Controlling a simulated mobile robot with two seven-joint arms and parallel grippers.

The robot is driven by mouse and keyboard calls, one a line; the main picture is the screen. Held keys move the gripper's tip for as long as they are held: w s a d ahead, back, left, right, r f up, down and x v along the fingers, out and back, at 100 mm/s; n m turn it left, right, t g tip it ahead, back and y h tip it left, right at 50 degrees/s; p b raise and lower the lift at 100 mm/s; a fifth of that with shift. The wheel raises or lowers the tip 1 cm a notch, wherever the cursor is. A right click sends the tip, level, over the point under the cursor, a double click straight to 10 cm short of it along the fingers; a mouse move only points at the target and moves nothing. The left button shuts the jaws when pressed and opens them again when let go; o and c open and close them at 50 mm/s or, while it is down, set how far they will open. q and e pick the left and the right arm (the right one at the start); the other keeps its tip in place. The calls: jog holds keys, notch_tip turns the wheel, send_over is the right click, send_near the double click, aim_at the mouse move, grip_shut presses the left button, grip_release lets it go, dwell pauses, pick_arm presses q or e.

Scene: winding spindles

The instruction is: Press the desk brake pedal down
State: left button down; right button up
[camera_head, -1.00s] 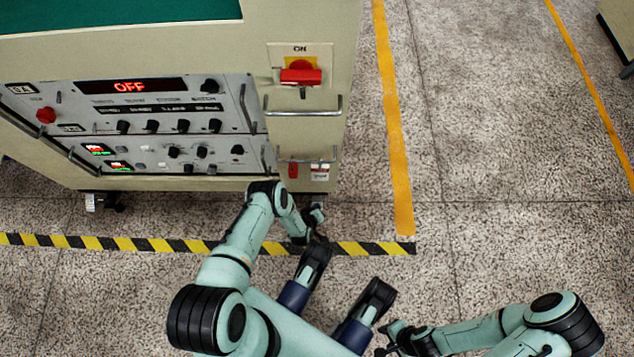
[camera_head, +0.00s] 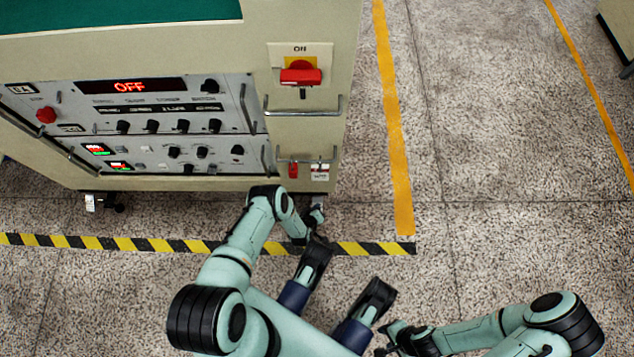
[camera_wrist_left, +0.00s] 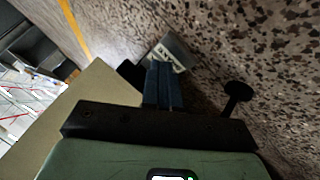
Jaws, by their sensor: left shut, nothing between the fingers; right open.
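The desk (camera_head: 300,20) is a beige cabinet at the upper left of the head view. A small light plate with lettering, which looks like its brake pedal, shows near the cabinet's lower corner in the left wrist view (camera_wrist_left: 174,50). In the head view only a pale bit of this plate (camera_head: 318,200) shows. My left gripper (camera_head: 314,216) is low beside that corner, partly hidden by its arm. Its fingers (camera_wrist_left: 163,84) are shut and empty, with the tips at or over the plate's near edge; contact cannot be told. My right gripper (camera_head: 386,342) is open and away from the desk.
The desk front carries a control panel (camera_head: 150,120), a red-and-yellow switch (camera_head: 300,75) and metal handles. A black round-ended foot (camera_wrist_left: 238,92) is right of the fingers in the wrist view. Striped tape (camera_head: 120,243) and open speckled floor (camera_head: 510,150) lie around.

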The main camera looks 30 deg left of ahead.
pick_arm(q)
jog(key=shift+f, duration=0.55)
jog(key=shift+r, duration=0.15)
dwell(0.5)
jog(key=shift+r+p, duration=1.55)
notch_tip(320, 180, up, 5)
jog(key=p, duration=0.3)
jog(key=shift+p, duration=0.4)
jog(key=shift+f, duration=0.1)
